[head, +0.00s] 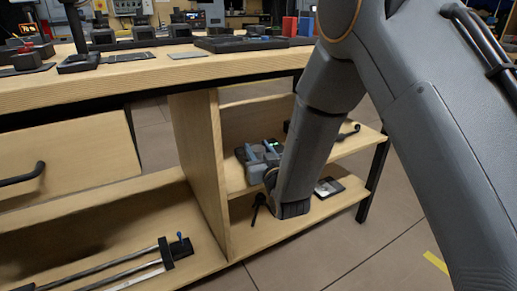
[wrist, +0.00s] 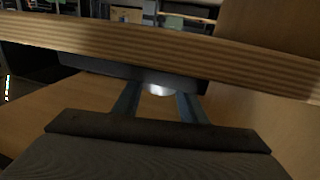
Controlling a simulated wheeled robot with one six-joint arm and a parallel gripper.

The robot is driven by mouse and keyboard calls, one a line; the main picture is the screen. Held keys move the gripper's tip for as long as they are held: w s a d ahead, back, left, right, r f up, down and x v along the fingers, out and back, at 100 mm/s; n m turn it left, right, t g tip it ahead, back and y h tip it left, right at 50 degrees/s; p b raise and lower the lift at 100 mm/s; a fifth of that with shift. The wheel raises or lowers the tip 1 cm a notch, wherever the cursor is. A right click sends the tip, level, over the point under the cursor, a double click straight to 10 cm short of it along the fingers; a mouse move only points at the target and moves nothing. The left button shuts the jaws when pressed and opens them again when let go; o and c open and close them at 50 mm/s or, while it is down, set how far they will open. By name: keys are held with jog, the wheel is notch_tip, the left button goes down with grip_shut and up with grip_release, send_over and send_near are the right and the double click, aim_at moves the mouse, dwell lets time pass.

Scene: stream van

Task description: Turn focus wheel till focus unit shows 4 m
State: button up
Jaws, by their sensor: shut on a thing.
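My gripper (head: 262,152) reaches into the right-hand shelf bay under the bench, partly behind my own forearm. In the wrist view its two blue-grey fingers (wrist: 158,106) are on either side of a pale, rounded piece (wrist: 157,89), shut on it. This looks like the focus wheel, but its markings do not show. A dark box-like body (wrist: 100,68) lies just behind it, partly hidden by a wooden board; it may be the focus unit. A small green glow (head: 269,147) shows by my fingers in the head view. No distance reading is legible.
A wooden board (wrist: 200,58) crosses close above the fingers. A wooden upright (head: 198,130) bounds the bay on the left. A flat dark device (head: 328,187) lies on the lower shelf (head: 300,222).

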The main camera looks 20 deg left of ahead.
aim_at(260, 152)
jog(key=o, duration=1.1)
jog(key=shift+a, duration=0.1)
jog(key=shift+c, duration=0.2)
jog(key=p+v, duration=0.2)
jog(key=v, duration=0.6)
